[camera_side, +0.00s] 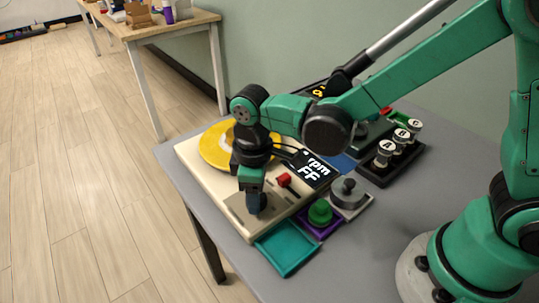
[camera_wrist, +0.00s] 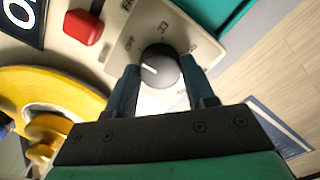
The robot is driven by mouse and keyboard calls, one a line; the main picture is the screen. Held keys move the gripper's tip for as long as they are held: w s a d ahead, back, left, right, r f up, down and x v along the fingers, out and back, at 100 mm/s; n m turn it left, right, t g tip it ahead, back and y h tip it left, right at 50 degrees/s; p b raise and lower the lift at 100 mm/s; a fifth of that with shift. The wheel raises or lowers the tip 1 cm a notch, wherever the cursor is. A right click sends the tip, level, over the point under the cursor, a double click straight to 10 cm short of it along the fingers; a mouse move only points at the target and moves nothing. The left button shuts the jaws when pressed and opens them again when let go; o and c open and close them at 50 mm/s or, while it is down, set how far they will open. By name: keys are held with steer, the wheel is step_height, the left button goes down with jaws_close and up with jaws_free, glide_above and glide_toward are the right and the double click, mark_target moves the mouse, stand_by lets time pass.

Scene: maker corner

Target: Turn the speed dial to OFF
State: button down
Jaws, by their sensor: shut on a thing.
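The speed dial (camera_wrist: 160,66) is a dark grey round knob with a white pointer line, on a beige plate (camera_wrist: 118,62) of the turntable (camera_side: 190,153). In the wrist view its pointer faces left, near a small label that looks like OFF; a 33 label is above the dial. My gripper (camera_wrist: 160,82) is shut on the dial, one finger on each side. In the side view my gripper (camera_side: 255,205) points down at the plate's front corner and hides the dial. The black display (camera_side: 312,170) shows "rpm" and "FF"; its left part is covered.
A red button (camera_side: 284,180) is beside the display, and a yellow disc (camera_side: 214,148) lies at the turntable's back. A teal tray (camera_side: 287,250), a green button (camera_side: 320,211) and a grey knob unit (camera_side: 348,192) stand close by. Lettered knobs (camera_side: 385,150) are farther right.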

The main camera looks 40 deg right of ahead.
stand_by(0.4)
steer(key=shift+c, duration=1.5)
jaws_free()
steer(key=shift+r, duration=2.85)
steer(key=s+d+r+m+t, duration=0.1)
steer(key=d+r+m+t, duration=0.1)
steer(key=d, duration=0.4)
steer(key=s+d+r+m+t, duration=0.2)
steer(key=d+m+t, duration=0.3)
steer(key=d+m, duration=0.2)
steer(key=shift+s+r, duration=0.15)
steer(key=shift+r, duration=0.1)
